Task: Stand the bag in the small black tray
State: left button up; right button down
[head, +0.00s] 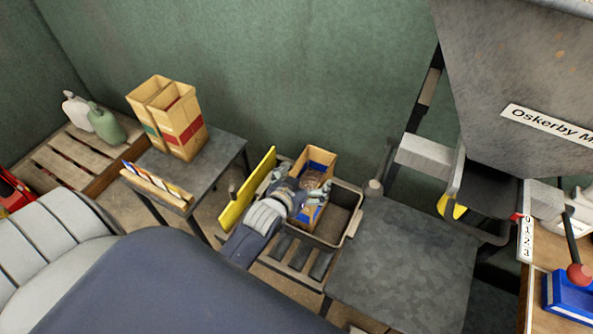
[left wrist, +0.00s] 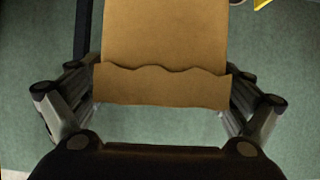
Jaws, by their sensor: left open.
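The bag (head: 324,158) is tan paper with blue panels and an open top. In the head view it stands roughly upright in the left part of the small black tray (head: 352,228). My left gripper (head: 305,194) is at the bag, with its open fingers on either side and partly covering it. In the left wrist view the bag's tan side and wavy edge (left wrist: 160,85) show between the spread fingers. Whether the fingers touch it, and whether its base rests flat on the tray floor, I cannot tell. My right gripper is not in view.
The tray sits on a roller conveyor (head: 296,256) with a yellow side rail (head: 248,190). A bare grey table (head: 405,265) stands to the right. Two tan bags (head: 178,120) stand on a dark table at left. A grey hopper (head: 520,70) hangs at upper right.

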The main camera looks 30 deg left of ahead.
pick_arm(q)
jog(key=b+v, duration=0.1)
jog(key=v, duration=1)
jog(key=s+d+f+g, duration=0.1)
jog(key=s+f+g, duration=0.15)
jog(key=f, duration=0.65)
jog(key=s+d+f+m+g+h, duration=0.1)
jog(key=s+d+f, duration=0.15)
jog(key=f, duration=0.75)
jog(key=s+f+g, duration=0.2)
jog(key=s+f, duration=0.2)
jog(key=f, duration=0.5)
jog(key=s+a+f+m+g, duration=0.1)
jog(key=s+f+g, duration=0.2)
jog(key=s+f, duration=0.6)
jog(key=s+a+f+m+g, duration=0.1)
jog(key=s+f+g, duration=0.2)
jog(key=s+f, duration=0.6)
jog(key=s, duration=0.6)
jog(key=shift+s+f, duration=0.2)
jog(key=shift+s, duration=0.1)
jog(key=shift+a, duration=0.1)
jog(key=shift+f+b, duration=0.9)
